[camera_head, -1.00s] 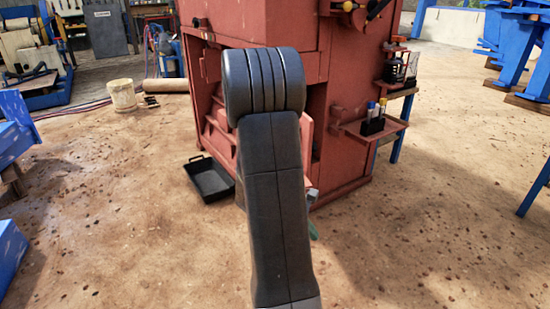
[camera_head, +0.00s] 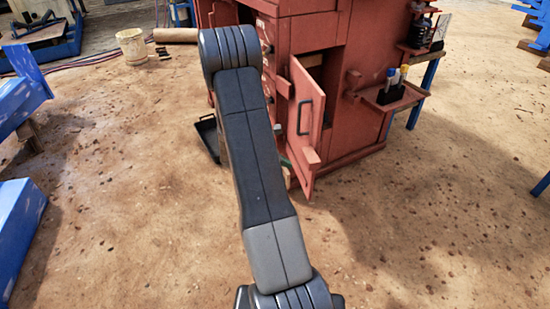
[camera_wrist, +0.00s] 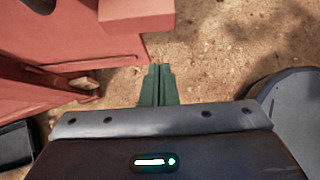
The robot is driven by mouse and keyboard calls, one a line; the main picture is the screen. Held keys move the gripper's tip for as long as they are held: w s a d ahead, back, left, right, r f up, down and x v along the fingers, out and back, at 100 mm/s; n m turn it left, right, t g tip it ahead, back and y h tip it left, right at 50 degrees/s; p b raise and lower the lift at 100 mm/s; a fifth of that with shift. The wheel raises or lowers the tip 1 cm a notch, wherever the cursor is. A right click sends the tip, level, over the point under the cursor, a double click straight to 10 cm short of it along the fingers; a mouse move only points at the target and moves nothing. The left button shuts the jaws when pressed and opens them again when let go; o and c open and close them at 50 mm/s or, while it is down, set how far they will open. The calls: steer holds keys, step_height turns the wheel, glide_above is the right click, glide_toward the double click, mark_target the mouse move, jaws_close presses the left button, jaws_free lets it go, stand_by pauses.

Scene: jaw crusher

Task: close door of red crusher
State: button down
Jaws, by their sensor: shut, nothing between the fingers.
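The red crusher (camera_head: 318,32) stands at the upper middle of the head view. Its door (camera_head: 303,118), a red panel with a dark handle, stands swung outward from an opening in the body. My arm covers part of the crusher left of the door. My gripper (camera_wrist: 158,70) shows in the wrist view as two green fingers, closed together and empty, over the dirt floor. Red crusher parts (camera_wrist: 60,50) lie left of and above the fingertips there. In the head view my gripper is mostly hidden behind my arm, near the door's lower left.
A black tray (camera_head: 208,138) lies on the ground left of the crusher. A side shelf (camera_head: 395,98) holding small bottles juts out at the right. Blue beams (camera_head: 15,225) stand at the left edge. The dirt floor at front right is clear.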

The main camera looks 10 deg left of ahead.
steer(key=shift+w+d+f, duration=0.15)
steer(key=shift+w+d, duration=0.15)
steer(key=shift+d, duration=0.5)
steer(key=shift+w+d+f, duration=0.15)
steer(key=shift+w+d, duration=0.15)
steer(key=shift+d, duration=0.5)
steer(key=shift+w+d+f, duration=0.15)
steer(key=shift+w+d, duration=0.15)
steer(key=shift+d, duration=0.5)
steer(key=shift+d, duration=0.1)
